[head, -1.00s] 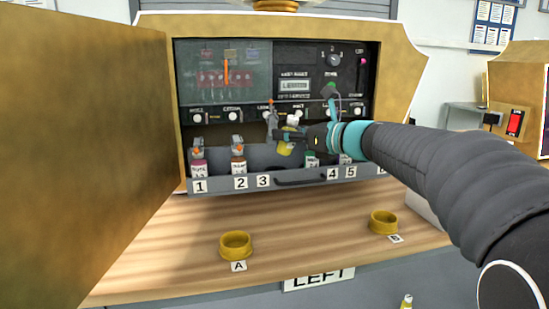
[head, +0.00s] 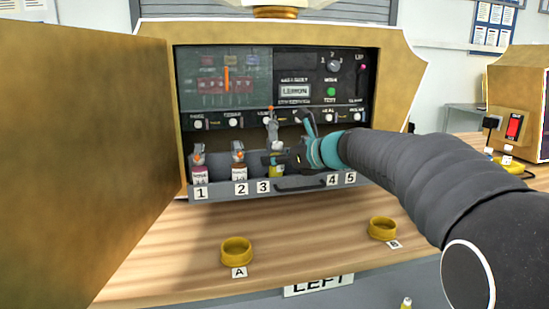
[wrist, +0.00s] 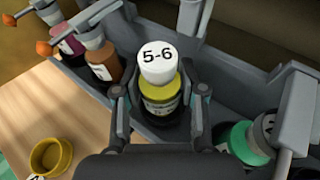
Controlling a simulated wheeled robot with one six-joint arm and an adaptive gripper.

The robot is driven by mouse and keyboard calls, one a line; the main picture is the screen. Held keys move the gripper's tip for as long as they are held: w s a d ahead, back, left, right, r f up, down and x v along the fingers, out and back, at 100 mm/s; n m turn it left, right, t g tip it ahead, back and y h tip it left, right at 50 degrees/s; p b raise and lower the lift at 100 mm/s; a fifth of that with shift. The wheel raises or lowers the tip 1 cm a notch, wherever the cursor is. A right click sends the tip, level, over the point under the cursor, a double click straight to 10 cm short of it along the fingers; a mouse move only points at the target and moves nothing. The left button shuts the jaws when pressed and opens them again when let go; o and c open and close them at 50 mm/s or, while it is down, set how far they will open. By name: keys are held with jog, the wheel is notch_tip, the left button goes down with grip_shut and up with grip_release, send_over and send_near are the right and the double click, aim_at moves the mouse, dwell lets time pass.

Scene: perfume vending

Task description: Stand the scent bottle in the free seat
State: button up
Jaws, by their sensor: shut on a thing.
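The scent bottle is yellow with a white cap marked 5-6 (wrist: 158,68). My gripper (wrist: 160,98) is shut around its yellow body (wrist: 162,96) in the wrist view. In the head view the yellow bottle (head: 277,171) is roughly upright in the drawer (head: 222,190), behind the label 3. The drawer front hides its lower part, so I cannot tell if its base rests on the seat floor. My gripper (head: 273,159) reaches it from the right, low over the drawer.
A pink bottle (head: 199,175) and a brown bottle (head: 239,166) stand in seats 1 and 2. The open door (head: 85,150) blocks the left. Yellow rings A (head: 237,251) and B (head: 383,229) sit on the counter.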

jog(key=shift+w+a+r, duration=0.1)
jog(key=shift+w+r, duration=0.05)
jog(key=shift+f+g+h, duration=0.25)
jog(key=shift+g+h, duration=0.05)
jog(key=shift+f, duration=0.7)
jog(key=shift+f, duration=0.1)
jog(key=o, duration=1.2)
